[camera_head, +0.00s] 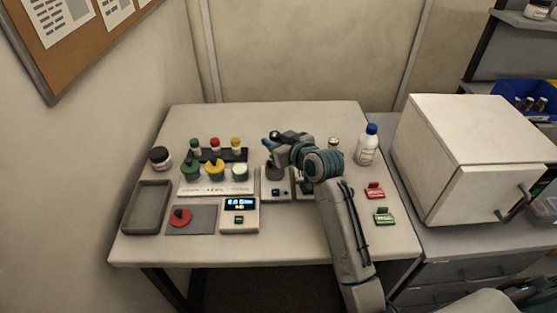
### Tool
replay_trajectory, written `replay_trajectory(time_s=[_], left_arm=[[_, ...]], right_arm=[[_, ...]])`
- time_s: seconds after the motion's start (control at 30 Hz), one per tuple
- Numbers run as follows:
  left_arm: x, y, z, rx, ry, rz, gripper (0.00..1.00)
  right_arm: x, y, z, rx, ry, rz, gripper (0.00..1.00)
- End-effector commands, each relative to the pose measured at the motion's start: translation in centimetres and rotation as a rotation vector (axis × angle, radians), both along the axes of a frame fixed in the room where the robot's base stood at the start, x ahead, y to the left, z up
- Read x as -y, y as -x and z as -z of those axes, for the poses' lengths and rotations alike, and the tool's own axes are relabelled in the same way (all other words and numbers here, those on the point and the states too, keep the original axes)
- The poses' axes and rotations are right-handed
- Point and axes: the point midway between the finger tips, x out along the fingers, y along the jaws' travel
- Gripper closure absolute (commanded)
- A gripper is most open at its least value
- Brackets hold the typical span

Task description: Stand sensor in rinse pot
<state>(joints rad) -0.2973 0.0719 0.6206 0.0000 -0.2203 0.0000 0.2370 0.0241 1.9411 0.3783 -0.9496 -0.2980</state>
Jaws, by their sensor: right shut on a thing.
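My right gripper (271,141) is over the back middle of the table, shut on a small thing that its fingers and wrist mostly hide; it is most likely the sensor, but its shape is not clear. Below the gripper a dark grey pot-like thing (275,173) stands on a pale block with a button. I cannot tell for sure which vessel is the rinse pot. My left gripper is not in view.
A meter (238,215) with a lit display, a grey mat (203,222) with a red knobbed thing (180,217), and an empty grey tray (146,208) lie in front and left. A white bottle (367,146) with a blue cap stands back right. The table's front strip is clear.

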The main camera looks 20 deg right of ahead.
Motion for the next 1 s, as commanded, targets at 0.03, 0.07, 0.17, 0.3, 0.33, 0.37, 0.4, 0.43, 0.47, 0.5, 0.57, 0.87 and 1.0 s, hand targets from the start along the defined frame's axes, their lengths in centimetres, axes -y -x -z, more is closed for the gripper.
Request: replay_trajectory(time_s=[0.03,0.07,0.17,0.3,0.33,0.37,0.4,0.43,0.47,0.5,0.57,0.87,1.0], left_arm=[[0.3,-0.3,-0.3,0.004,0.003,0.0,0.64],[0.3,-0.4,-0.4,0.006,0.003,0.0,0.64],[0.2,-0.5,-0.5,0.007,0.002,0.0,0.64],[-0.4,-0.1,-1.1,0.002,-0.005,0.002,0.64],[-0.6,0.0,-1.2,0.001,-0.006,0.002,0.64],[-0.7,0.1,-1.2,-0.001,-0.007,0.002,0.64],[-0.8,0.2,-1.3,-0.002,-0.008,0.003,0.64],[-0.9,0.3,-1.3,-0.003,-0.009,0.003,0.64],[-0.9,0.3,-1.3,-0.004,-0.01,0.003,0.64],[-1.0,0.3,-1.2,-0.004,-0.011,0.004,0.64],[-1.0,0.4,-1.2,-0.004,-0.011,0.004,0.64],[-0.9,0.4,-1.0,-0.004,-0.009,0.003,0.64],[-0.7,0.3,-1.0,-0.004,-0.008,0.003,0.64]], right_arm=[[0.0,0.0,0.5,-0.002,-0.002,0.0,0.98],[0.0,0.0,0.8,-0.001,-0.002,0.0,0.98],[0.0,0.0,1.7,0.0,-0.001,-0.001,0.98],[0.0,0.1,3.7,-0.003,-0.002,0.0,0.98],[-0.1,0.1,4.1,-0.003,-0.002,0.0,0.98],[-0.1,0.1,4.5,-0.003,-0.002,0.0,0.98],[0.0,0.1,4.8,-0.001,-0.002,0.0,0.98],[0.0,0.1,4.9,0.001,-0.001,-0.001,0.98],[0.0,0.1,5.0,0.001,0.0,0.0,0.98],[0.0,0.1,5.1,0.002,-0.001,0.0,0.98],[0.0,0.1,5.1,0.003,-0.001,0.0,0.98],[0.0,0.1,5.4,0.001,0.0,0.0,0.62],[0.0,0.1,5.4,0.001,0.0,0.0,0.5]])
